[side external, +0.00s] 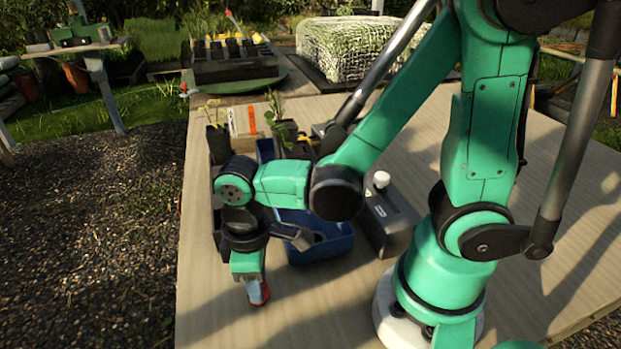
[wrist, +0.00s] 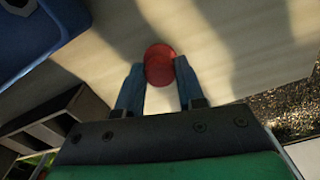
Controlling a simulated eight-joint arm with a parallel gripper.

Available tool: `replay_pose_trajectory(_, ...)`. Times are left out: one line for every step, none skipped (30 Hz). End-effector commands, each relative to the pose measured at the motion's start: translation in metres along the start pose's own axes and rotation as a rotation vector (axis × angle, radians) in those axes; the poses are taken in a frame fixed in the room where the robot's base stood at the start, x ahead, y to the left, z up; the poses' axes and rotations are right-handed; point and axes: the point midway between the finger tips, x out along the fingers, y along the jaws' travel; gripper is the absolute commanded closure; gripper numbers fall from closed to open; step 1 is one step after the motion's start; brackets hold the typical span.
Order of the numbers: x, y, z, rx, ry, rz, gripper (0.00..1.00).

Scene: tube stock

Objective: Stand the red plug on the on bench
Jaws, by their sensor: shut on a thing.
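The red plug (side external: 258,293) is at the end of my gripper (side external: 254,285), low over the front left of the wooden bench (side external: 310,310). In the wrist view the plug (wrist: 159,64) shows as a round red top between the two dark fingers of my gripper (wrist: 160,72), which are shut on it. The plug looks upright. Its lower end is at or very near the bench top; I cannot tell whether it touches.
A blue bin (side external: 325,246) stands just behind my gripper, with a dark grey box (side external: 390,220) to its right. Small potted seedlings (side external: 215,140) stand further back. The bench's left edge is close to the plug, with gravel (side external: 90,250) beyond. The bench front is clear.

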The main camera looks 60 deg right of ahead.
Motion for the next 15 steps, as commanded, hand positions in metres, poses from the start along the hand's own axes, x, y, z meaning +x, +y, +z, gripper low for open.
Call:
replay_pose_trajectory(-0.0001, 0.0, 0.0, 0.0, 0.0, 0.0, 1.0)
replay_pose_trajectory(-0.0001, 0.0, 0.0, 0.0, 0.0, 0.0, 1.0)
replay_pose_trajectory(0.0, 0.0, 0.0, 0.0, 0.0, 0.0, 1.0)
replay_pose_trajectory(0.0, 0.0, 0.0, 0.0, 0.0, 0.0, 1.0)
replay_pose_trajectory(0.0001, 0.0, 0.0, 0.0, 0.0, 0.0, 1.0)
replay_pose_trajectory(0.0003, 0.0, -0.0001, 0.0, 0.0, 0.0, 1.0)
replay_pose_trajectory(0.0005, 0.0, -0.0001, 0.0, 0.0, 0.0, 1.0)
replay_pose_trajectory(0.0008, 0.0, -0.0001, 0.0, 0.0, 0.0, 1.0)
replay_pose_trajectory(0.0012, 0.0, -0.0001, 0.0, 0.0, 0.0, 1.0)
replay_pose_trajectory(0.0015, 0.0, -0.0002, 0.0, 0.0, 0.0, 1.0)
replay_pose_trajectory(0.0019, 0.0, -0.0002, 0.0, 0.0, 0.0, 1.0)
replay_pose_trajectory(0.0023, 0.0, -0.0001, 0.0, 0.0, 0.0, 1.0)
replay_pose_trajectory(0.0027, 0.0, -0.0001, 0.0, 0.0, 0.0, 1.0)
replay_pose_trajectory(0.0031, 0.0, -0.0001, 0.0, 0.0, 0.0, 1.0)
replay_pose_trajectory(0.0036, 0.0, 0.0, 0.0, 0.0, 0.0, 1.0)
